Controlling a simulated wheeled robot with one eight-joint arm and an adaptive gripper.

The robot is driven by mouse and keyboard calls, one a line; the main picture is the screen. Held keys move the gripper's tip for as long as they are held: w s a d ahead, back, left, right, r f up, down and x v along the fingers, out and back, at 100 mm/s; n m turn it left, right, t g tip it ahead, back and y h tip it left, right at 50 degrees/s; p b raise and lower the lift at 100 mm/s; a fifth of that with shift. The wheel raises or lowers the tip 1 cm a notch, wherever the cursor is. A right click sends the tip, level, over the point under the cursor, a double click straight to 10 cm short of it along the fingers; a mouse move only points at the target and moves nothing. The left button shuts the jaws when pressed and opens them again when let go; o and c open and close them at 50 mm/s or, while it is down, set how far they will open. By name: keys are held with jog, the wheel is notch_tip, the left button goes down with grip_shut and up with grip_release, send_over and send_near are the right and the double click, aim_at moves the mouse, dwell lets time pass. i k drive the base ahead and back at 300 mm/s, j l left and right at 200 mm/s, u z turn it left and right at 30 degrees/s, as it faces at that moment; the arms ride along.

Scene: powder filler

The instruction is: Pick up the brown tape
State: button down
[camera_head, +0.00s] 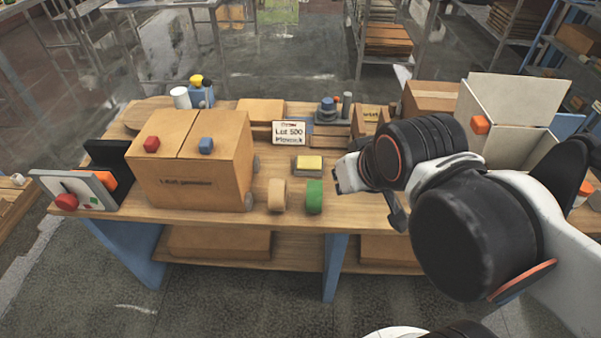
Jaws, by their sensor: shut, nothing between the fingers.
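The brown tape (277,195) is a tan roll standing on its edge near the front of the wooden table (230,215). A green tape roll (314,197) stands just to its right, with a small gap between them. My gripper (348,184) is to the right of both rolls, over the table, apart from them. It is shut and holds nothing. My arm hides part of the table on the right.
A large cardboard box (195,165) stands close to the left of the brown tape. A yellow-topped block (308,164) lies behind the rolls, and a lot sign (289,133) stands farther back. An open box (510,125) stands at the right. The table's front edge is just before the rolls.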

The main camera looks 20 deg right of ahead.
aim_at(277, 190)
jog(key=i+l+u, duration=0.1)
jog(key=u, duration=0.25)
jog(key=i+l+u, duration=0.1)
jog(key=u, duration=0.25)
jog(key=i+l+u, duration=0.1)
jog(key=u, duration=0.3)
jog(key=k+l, duration=0.1)
jog(key=i, duration=0.1)
